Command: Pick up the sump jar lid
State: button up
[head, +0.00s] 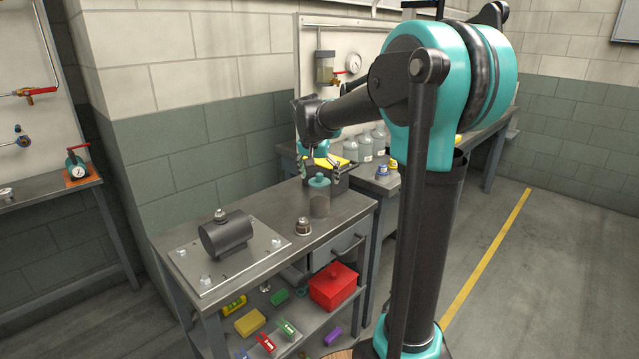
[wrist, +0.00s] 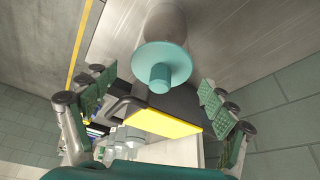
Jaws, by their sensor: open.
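The sump jar lid (head: 319,180) is a teal disc with a round knob. It sits on top of the translucent sump jar (head: 319,203), near the right end of the workbench. In the wrist view the lid (wrist: 178,62) faces the camera with its knob, above the picture's middle, and the grey jar body (wrist: 166,20) shows behind it. My gripper (head: 318,160) is above and close to the lid in the head view. In the wrist view my gripper (wrist: 155,84) has its green-padded fingers spread wide to either side, apart from the lid, with nothing between them.
A dark box with yellow (head: 338,161) stands just behind the jar; its yellow part (wrist: 168,120) shows in the wrist view. A small metal fitting (head: 303,226) stands in front. A black cylinder (head: 227,234) lies on a plate at left.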

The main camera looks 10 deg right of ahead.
jog(key=c, duration=1.1)
jog(key=shift+c, duration=0.2)
